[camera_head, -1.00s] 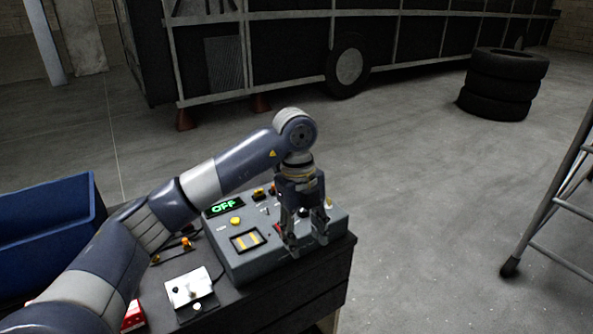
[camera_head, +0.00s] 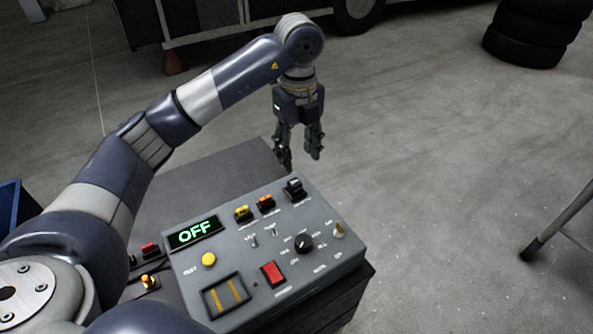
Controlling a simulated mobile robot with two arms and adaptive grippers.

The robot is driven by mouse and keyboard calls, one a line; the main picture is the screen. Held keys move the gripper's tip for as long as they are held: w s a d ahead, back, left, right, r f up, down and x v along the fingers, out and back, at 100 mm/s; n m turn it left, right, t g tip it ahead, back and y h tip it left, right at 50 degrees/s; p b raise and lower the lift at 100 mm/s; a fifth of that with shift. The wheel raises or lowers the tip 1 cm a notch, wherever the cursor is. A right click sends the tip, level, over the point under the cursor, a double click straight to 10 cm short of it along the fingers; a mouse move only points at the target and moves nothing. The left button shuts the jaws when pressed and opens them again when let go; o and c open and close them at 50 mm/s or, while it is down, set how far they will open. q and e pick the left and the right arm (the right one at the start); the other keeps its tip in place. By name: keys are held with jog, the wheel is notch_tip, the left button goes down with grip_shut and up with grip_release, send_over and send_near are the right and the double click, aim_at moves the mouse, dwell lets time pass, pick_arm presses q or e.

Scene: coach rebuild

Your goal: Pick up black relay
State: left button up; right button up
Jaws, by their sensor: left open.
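The black relay (camera_head: 294,188) sits at the right end of a row along the back of the grey control panel (camera_head: 338,268). My left gripper (camera_head: 300,161) points down, open and empty, beyond the panel's back edge. In the picture its fingertips are just above the black relay and apart from it. My right gripper is not in view.
The panel has an OFF display (camera_head: 194,234), a red switch (camera_head: 273,274), a black knob (camera_head: 304,243) and a yellow button (camera_head: 208,259). It stands on a dark bench (camera_head: 215,172). Stacked tyres (camera_head: 530,38) and a ladder leg (camera_head: 560,222) stand on the floor to the right.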

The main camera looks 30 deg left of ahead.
aim_at(294, 182)
pick_arm(q)
jog(key=f, duration=0.2)
jog(key=f+p, duration=0.1)
jog(key=shift+a+f, duration=0.25)
jog(key=shift+f, duration=0.1)
jog(key=f, duration=0.1)
jog(key=f+p, duration=0.1)
jog(key=shift+w+a+f, duration=0.1)
jog(key=shift+w+f, duration=0.1)
jog(key=shift+f, duration=0.2)
jog(key=f, duration=0.1)
jog(key=f+p, duration=0.1)
jog(key=f, duration=0.1)
jog(key=shift+w+a+f, duration=0.25)
jog(key=shift+a+f, duration=0.1)
jog(key=shift+f+p, duration=0.2)
jog(key=shift+p, duration=0.1)
jog(key=shift+f, duration=0.1)
jog(key=shift+c, duration=0.6)
jog(key=c, duration=0.9)
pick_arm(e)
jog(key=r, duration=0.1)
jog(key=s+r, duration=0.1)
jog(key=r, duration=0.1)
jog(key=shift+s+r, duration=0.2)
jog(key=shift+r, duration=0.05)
